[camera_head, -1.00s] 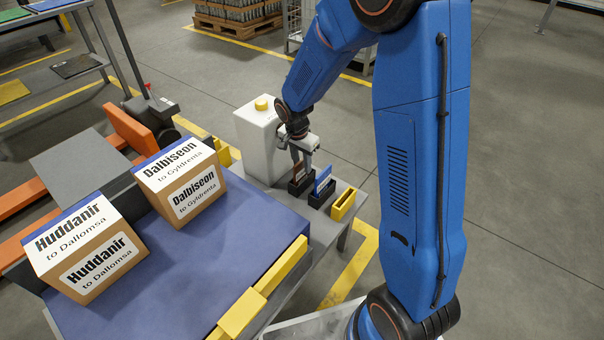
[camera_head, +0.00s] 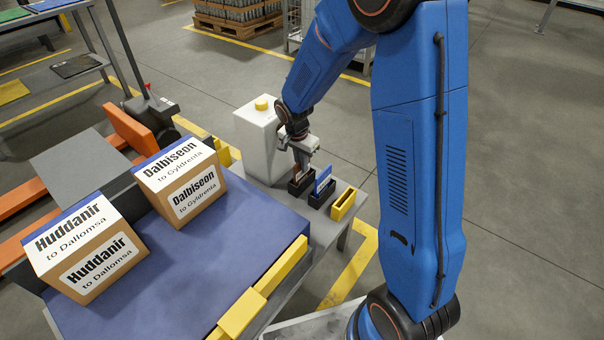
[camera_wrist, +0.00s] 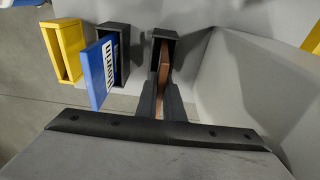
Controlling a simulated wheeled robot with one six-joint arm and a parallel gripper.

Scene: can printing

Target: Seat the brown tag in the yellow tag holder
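The brown tag (camera_wrist: 163,67) stands in a black holder (camera_wrist: 166,34) in the wrist view. It also shows in the head view (camera_head: 297,175), partly hidden by my gripper. My gripper (camera_wrist: 161,101) has its two fingers on either side of the brown tag, close against it, and looks shut on it. The tag's lower end is hidden inside the black holder. The yellow tag holder (camera_wrist: 64,51) is empty, at the left in the wrist view. In the head view the yellow tag holder (camera_head: 343,204) is at the right end of the row.
A blue tag (camera_wrist: 100,72) leans in the middle black holder (camera_wrist: 122,53), between the brown tag and the yellow holder. A white container (camera_head: 256,140) with a yellow cap stands close beside my gripper. Two labelled boxes sit on the blue surface (camera_head: 235,235).

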